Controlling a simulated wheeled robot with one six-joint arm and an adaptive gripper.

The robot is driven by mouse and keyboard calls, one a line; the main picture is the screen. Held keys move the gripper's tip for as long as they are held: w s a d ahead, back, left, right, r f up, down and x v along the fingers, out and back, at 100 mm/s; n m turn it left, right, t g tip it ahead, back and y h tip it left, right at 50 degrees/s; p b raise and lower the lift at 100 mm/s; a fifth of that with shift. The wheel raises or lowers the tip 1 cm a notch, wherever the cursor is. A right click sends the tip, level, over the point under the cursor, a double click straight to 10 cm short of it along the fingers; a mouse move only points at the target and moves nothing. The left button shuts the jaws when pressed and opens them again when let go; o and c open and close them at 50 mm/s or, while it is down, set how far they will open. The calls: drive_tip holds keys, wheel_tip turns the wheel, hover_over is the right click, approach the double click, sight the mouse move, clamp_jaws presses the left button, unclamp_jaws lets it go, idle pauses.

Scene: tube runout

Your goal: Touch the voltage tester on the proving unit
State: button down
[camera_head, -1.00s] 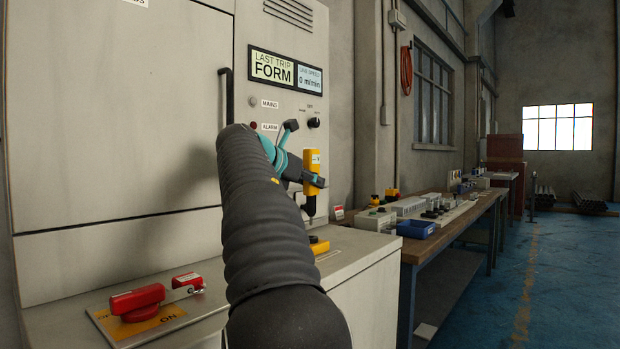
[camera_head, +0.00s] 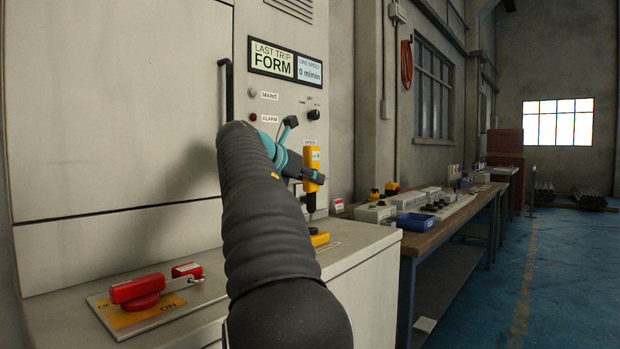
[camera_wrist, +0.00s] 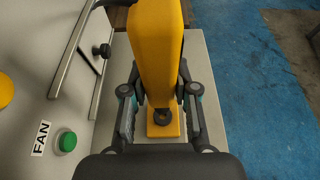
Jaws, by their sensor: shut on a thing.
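The voltage tester (camera_head: 312,165) is a yellow, upright body with a dark lower end, in front of the grey cabinet's panel. My gripper (camera_head: 308,177) is shut on it; in the wrist view the tester (camera_wrist: 157,45) rises between the two fingers (camera_wrist: 160,88). The proving unit (camera_head: 319,238) is a small yellow block on the cabinet's ledge, partly hidden by my arm. In the wrist view the proving unit (camera_wrist: 163,130) shows a round black socket, below the tester in the picture. In the head view a gap shows between the tester's lower end and the unit.
A red rotary switch (camera_head: 138,291) stands on the ledge at front left. A wooden bench (camera_head: 432,237) with several devices runs along the wall to the right. Blue floor (camera_head: 560,270) beyond is clear.

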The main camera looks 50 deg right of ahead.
sight(306, 159)
drive_tip(key=shift+f+b, duration=0.75)
drive_tip(key=shift+f, duration=0.45)
idle(0.9)
wheel_tip(306, 159, up, 4)
drive_tip(key=p, duration=0.5)
drive_tip(key=shift+r+p, duration=0.2)
drive_tip(key=shift+p, duration=0.15)
drive_tip(key=shift+r, duration=0.8)
